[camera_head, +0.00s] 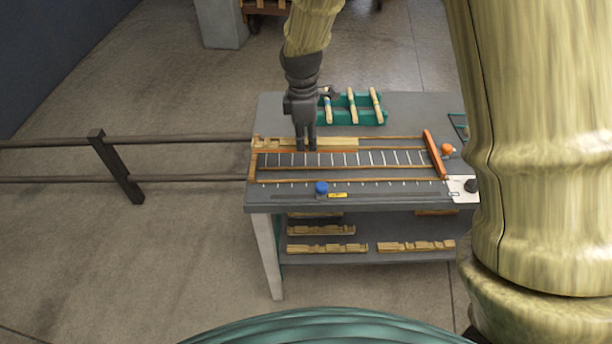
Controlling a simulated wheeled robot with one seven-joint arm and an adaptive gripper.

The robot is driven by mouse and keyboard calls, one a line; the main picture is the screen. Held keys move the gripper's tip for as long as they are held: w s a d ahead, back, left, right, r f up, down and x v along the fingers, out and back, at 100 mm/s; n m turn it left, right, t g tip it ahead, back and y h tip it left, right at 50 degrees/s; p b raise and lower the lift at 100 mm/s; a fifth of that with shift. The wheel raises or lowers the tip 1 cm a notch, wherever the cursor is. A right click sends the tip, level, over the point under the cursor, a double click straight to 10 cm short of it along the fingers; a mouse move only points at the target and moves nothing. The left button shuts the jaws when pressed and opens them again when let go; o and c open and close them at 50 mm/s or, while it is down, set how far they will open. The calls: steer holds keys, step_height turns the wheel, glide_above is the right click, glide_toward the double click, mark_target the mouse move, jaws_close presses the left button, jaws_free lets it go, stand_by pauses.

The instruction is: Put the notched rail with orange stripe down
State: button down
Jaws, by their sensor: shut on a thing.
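My gripper (307,148) points down over the back left of the grey workbench (400,109). It is shut on a pale notched rail (342,142), which lies crosswise along the back edge of a slatted roller track (350,159). The fingers cover part of the rail, and its notches show on the left. I cannot make out the orange stripe clearly. I cannot tell whether the rail touches the surface beneath it.
A green rack (343,116) with wooden-handled tools stands behind the gripper. An orange bar (435,154) crosses the track's right end. A blue knob (321,188) is at the front edge. More notched rails (327,248) lie on the lower shelf. Metal railings (180,140) run left.

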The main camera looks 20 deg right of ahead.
steer(key=shift+s+f, duration=0.1)
steer(key=shift+f, duration=0.5)
steer(key=shift+f+p, duration=1.25)
steer(key=shift+f, duration=3.2)
steer(key=shift+f, duration=0.1)
steer(key=c, duration=1.2)
jaws_free()
steer(key=shift+r, duration=0.25)
steer(key=shift+a+r+b, duration=0.15)
steer(key=shift+r+b, duration=0.65)
steer(key=shift+r, duration=2.15)
steer(key=shift+a+r+b, duration=0.15)
steer(key=shift+r+b, duration=0.6)
steer(key=shift+r, duration=2.15)
